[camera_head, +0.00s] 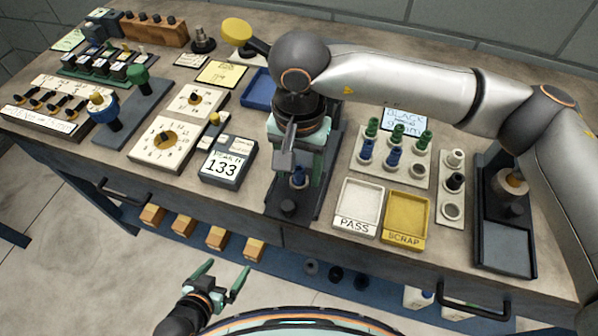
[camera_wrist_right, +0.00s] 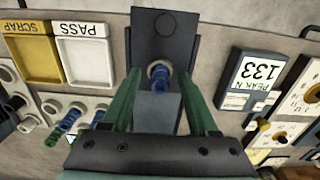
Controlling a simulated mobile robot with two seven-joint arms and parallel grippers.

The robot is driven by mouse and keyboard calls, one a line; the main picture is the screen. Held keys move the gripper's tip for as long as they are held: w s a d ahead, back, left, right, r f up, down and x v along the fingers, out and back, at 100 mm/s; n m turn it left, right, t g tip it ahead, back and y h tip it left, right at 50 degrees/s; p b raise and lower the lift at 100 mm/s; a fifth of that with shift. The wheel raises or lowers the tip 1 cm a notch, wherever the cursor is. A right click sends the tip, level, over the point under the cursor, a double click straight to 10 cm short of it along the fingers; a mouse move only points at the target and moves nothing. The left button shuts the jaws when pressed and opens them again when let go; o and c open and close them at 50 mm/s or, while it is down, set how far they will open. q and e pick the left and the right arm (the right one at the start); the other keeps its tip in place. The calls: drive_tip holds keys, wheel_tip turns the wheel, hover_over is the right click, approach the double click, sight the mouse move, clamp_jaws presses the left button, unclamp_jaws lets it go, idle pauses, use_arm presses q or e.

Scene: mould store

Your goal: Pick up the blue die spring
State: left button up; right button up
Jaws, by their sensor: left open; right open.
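A blue die spring (camera_head: 298,177) stands upright on the dark press-like fixture (camera_head: 288,207) at the middle of the bench. In the right wrist view the blue die spring (camera_wrist_right: 160,80) shows between the two green fingers of my right gripper (camera_wrist_right: 158,95), with a visible gap on each side. My right gripper (camera_head: 299,160) points down over the fixture and is open; its wrist partly hides the spring and fixture in the head view. My left gripper (camera_head: 219,282) is open and empty, in front of the bench and below its top.
A white rack (camera_head: 408,170) with green and blue springs stands right of the fixture. The PASS tray (camera_head: 357,205) and yellow SCRAP tray (camera_head: 405,218) lie before it. A display reading 133 (camera_head: 226,165) stands left. My right forearm crosses over the bench's back right.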

drive_tip(key=shift+c, duration=0.2)
clamp_jaws()
use_arm(q)
drive_tip(key=shift+f, duration=0.1)
use_arm(e)
drive_tip(key=shift+r, duration=0.1)
idle(0.4)
drive_tip(key=shift+w+r, duration=0.1)
drive_tip(key=shift+r, duration=0.6)
use_arm(q)
drive_tip(key=shift+w+d+r, duration=0.2)
drive_tip(key=shift+d+r, duration=0.05)
drive_tip(key=shift+d, duration=0.2)
use_arm(e)
drive_tip(key=s+a+r, duration=0.3)
drive_tip(key=s+r, duration=0.3)
drive_tip(key=r, duration=0.1)
drive_tip(key=s+a+r, duration=0.3)
drive_tip(key=s+r, duration=0.3)
drive_tip(key=r, duration=0.1)
drive_tip(key=shift+s+a+r, duration=0.15)
drive_tip(key=shift+s+r, duration=0.05)
drive_tip(key=shift+s, duration=0.15)
